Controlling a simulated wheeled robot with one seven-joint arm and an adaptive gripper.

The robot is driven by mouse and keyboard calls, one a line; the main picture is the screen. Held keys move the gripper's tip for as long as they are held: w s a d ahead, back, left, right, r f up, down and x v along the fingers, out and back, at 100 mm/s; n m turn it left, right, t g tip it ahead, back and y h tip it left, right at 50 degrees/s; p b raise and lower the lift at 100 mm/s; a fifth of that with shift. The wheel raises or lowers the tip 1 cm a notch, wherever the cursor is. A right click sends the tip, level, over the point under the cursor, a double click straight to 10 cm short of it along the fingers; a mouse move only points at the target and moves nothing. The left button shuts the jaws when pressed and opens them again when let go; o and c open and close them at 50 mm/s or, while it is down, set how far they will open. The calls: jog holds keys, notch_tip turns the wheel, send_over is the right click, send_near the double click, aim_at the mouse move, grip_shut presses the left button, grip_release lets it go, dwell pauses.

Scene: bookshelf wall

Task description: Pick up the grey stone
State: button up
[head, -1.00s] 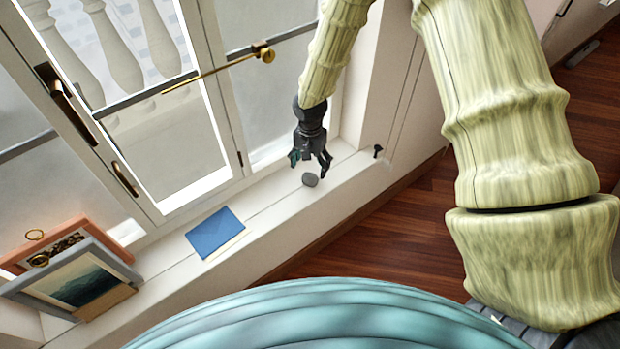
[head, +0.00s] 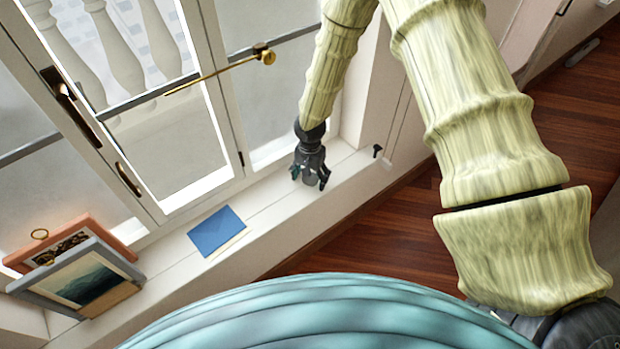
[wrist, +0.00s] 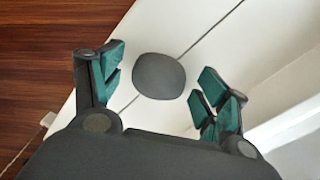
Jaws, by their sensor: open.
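The grey stone (wrist: 159,76) is a dark, rounded lump lying on the white window sill. In the wrist view it sits between and slightly beyond the tips of my open gripper (wrist: 162,83), with clear space on both sides of it. In the head view my gripper (head: 310,180) is over the sill below the window, pointing down. There the stone is hidden behind the gripper.
A blue book (head: 216,231) lies on the sill to the left. Framed pictures (head: 75,278) lean at the sill's left end. A small black knob (head: 377,151) is to the right of my gripper. The wooden floor (head: 400,230) lies below the sill's front edge.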

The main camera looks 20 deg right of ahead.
jog(key=c, duration=1.2)
jog(key=shift+r, duration=0.15)
